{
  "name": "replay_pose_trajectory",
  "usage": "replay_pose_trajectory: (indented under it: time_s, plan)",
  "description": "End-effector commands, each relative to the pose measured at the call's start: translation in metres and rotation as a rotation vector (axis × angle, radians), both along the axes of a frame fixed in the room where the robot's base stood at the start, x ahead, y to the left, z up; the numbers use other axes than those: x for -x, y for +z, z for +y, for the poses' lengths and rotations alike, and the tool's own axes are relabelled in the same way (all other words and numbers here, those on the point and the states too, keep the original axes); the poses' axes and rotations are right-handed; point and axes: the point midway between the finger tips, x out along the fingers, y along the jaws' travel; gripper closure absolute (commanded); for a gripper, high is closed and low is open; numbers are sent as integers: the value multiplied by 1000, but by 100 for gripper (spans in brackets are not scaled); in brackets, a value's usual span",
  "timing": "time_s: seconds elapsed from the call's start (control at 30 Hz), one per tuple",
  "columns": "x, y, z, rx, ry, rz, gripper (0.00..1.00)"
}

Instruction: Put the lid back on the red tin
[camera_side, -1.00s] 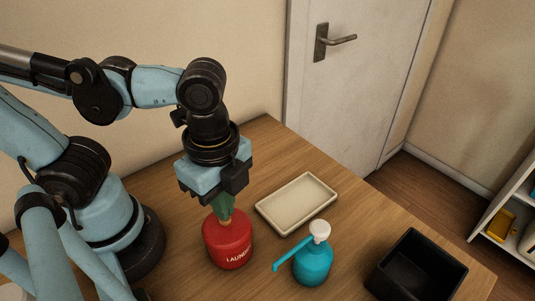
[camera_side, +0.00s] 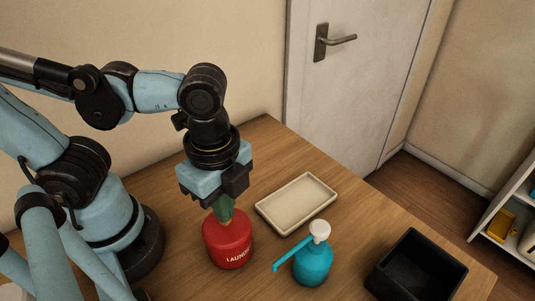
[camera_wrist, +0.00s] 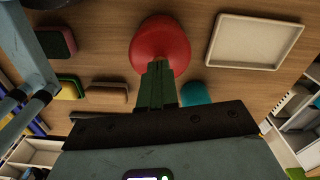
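The red tin (camera_side: 230,250), with white lettering on its side, stands upright on the wooden table in the side view. It also shows as a round red shape (camera_wrist: 160,40) in the wrist view. My gripper (camera_side: 225,212) points down with its green fingers at the top of the tin. In the wrist view the fingers (camera_wrist: 157,72) look close together and overlap the red shape's lower edge. I cannot make out a separate lid, and the fingers hide part of the tin's top. Whether they grip a lid or knob is unclear.
A teal pump bottle (camera_side: 313,262) stands close to the right of the tin, its spout pointing towards it. A shallow cream tray (camera_side: 297,203) lies behind. A black open bin (camera_side: 417,268) is at the right table edge. Bare table lies between tray and bin.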

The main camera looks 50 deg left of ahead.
Motion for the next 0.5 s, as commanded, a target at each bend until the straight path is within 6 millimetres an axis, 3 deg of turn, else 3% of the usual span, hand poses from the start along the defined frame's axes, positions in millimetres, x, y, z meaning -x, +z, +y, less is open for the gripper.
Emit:
replay_pose_trajectory:
  time_s: [0.5]
  plan:
    - [0,38,0,0,0,0,100]
